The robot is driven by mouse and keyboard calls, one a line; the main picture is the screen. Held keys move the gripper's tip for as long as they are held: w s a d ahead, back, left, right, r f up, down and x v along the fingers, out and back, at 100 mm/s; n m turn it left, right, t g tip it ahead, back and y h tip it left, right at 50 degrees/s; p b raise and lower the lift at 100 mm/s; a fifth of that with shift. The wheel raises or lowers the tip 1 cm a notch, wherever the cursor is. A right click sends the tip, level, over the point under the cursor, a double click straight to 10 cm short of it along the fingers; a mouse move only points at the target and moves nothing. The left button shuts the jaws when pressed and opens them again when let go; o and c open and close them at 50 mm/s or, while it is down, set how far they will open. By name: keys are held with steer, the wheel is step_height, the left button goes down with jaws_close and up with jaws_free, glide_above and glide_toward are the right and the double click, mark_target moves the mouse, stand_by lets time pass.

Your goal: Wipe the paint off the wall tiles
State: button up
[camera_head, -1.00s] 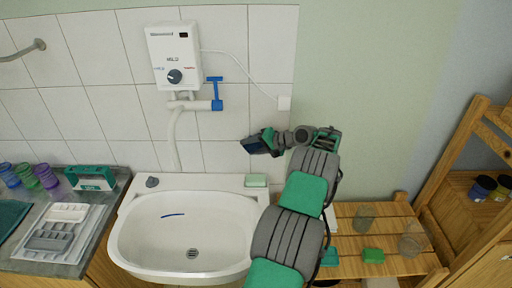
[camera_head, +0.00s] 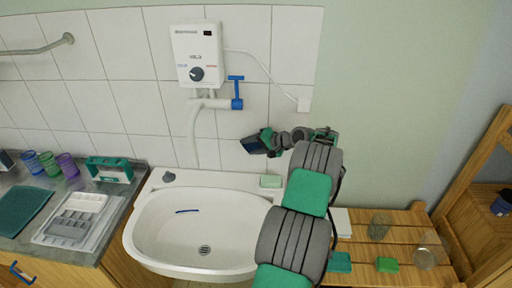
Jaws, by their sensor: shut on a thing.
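White wall tiles (camera_head: 130,45) cover the wall behind the sink, and I make out no clear paint mark on them. A blue streak (camera_head: 187,211) lies inside the white sink basin (camera_head: 150,232). My gripper (camera_head: 256,143) is in front of the lower tiles, above the sink's back right corner. It is shut on a small dark blue item (camera_head: 250,145), too small and dark to identify. I cannot tell whether this item touches the tiles. A pale green sponge-like block (camera_head: 271,181) lies on the sink's back rim, below my gripper.
A water heater (camera_head: 198,55) with a blue-handled tap (camera_head: 236,90) hangs on the tiles. A counter (camera_head: 90,248) at left holds cups and a tray. A slatted wooden bench (camera_head: 405,272) at right holds glasses (camera_head: 380,228) and green blocks (camera_head: 387,265).

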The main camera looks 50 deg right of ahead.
steer(key=shift+r, duration=0.45)
steer(key=shift+s+d+f, duration=0.1)
steer(key=shift+s+d, duration=0.45)
steer(key=shift+s, duration=0.2)
steer(key=shift+s+d, duration=0.55)
steer(key=shift+s, duration=0.2)
steer(key=shift+s+d+p, duration=0.65)
steer(key=shift+s+d, duration=1.65)
steer(key=shift+s, duration=0.4)
steer(key=shift+w+a, duration=1.15)
steer(key=shift+w, duration=0.25)
steer(key=shift+w+a, duration=1.15)
steer(key=shift+w, duration=0.3)
steer(key=shift+w+a, duration=1.15)
steer(key=shift+w, duration=0.25)
steer(key=shift+s, duration=0.1)
steer(key=shift+s+a+p, duration=0.15)
steer(key=shift+s+a, duration=0.75)
steer(key=shift+a, duration=0.25)
steer(key=shift+s+a+p, duration=0.15)
steer(key=shift+s+a, duration=0.75)
steer(key=shift+a, duration=0.25)
